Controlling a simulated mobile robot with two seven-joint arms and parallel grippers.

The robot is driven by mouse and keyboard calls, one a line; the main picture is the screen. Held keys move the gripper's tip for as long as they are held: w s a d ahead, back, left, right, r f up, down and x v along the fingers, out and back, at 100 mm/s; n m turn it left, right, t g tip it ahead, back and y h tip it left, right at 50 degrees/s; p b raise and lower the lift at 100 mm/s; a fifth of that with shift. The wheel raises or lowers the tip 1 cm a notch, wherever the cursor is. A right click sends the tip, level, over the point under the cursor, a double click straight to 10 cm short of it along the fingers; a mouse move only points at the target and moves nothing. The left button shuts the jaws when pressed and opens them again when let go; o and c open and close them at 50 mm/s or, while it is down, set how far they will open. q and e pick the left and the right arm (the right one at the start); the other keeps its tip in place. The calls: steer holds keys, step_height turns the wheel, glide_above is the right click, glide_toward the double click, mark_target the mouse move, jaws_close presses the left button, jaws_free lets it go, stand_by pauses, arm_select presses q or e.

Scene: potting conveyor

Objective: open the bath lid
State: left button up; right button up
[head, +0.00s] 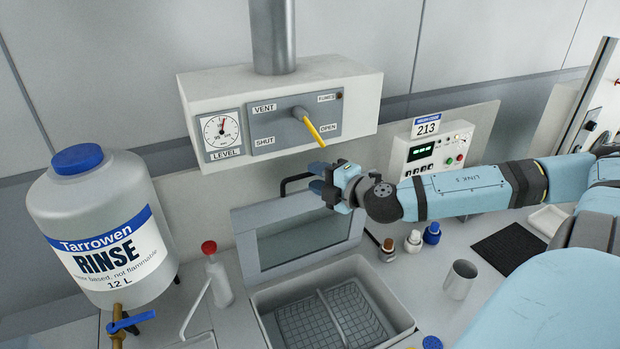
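The bath lid (246,257), a grey frame with a glass pane, stands raised at the back of the bath (388,301). A dark handle (290,182) rises from the lid's top edge. My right gripper (318,179) is at the handle's right end, with its fingers over the bar there. The fingers hide that end, and I cannot tell whether they are closed on it. The bath is uncovered, and a wire basket (325,318) shows inside it. My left gripper is not in view.
A vent box (360,98) with a yellow-tipped lever (314,132) hangs above the lid. A rinse tank (105,210) and a red-capped bottle (218,278) stand left. Small bottles (413,243) and a metal cup (460,279) stand right of the bath.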

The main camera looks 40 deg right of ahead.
steer(key=shift+w+a+f, duration=0.1)
steer(key=shift+w+a, duration=0.05)
steer(key=shift+w, duration=1)
jaws_close()
